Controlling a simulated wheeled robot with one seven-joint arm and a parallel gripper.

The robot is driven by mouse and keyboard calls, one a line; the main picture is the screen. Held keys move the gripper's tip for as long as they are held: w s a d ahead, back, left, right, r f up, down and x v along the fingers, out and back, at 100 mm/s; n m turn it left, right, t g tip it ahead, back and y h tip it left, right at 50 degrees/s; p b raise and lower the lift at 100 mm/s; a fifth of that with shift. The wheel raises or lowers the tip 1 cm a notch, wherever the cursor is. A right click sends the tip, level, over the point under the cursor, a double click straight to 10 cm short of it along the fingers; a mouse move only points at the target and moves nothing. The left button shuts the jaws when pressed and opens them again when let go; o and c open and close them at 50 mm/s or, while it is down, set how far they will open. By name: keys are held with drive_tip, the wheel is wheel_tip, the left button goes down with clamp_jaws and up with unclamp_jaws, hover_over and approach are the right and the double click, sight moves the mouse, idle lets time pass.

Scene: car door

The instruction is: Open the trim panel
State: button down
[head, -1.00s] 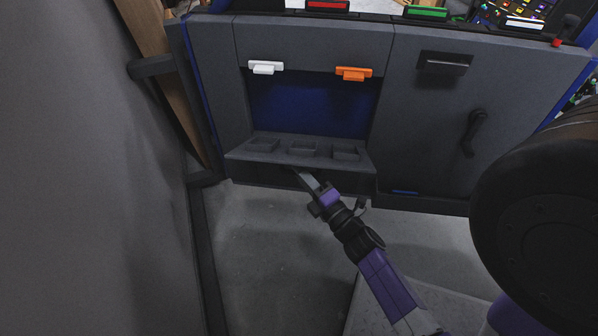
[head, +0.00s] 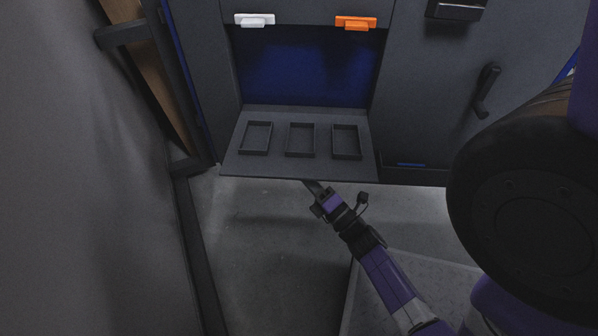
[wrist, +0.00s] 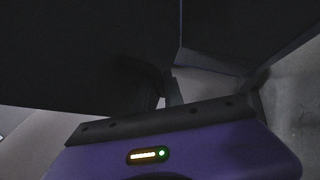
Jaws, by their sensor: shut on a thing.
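The trim panel (head: 272,166) is a dark grey flap, folded down and out from the lower part of the grey door. Its inner face shows three shallow rectangular trays, and the blue recess (head: 310,78) behind it is exposed. My gripper (head: 311,186) is under the panel's front edge, with its fingertips partly hidden by the panel. In the wrist view, my gripper (wrist: 167,100) is dark and partly in shadow below the large dark panel (wrist: 80,55). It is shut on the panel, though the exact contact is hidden.
A white latch (head: 254,20) and an orange latch (head: 355,23) sit above the recess. A dark lever handle (head: 486,90) is on the door at right. A grey wall (head: 70,220) stands close on the left. The floor (head: 265,270) below the panel is clear.

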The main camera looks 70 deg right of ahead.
drive_tip(key=shift+r, duration=0.1)
drive_tip(key=c, duration=1.7)
unclamp_jaws()
drive_tip(key=p+v, duration=0.1)
drive_tip(key=v, duration=0.7)
drive_tip(key=shift+p, duration=0.35)
drive_tip(key=shift+w, duration=0.1)
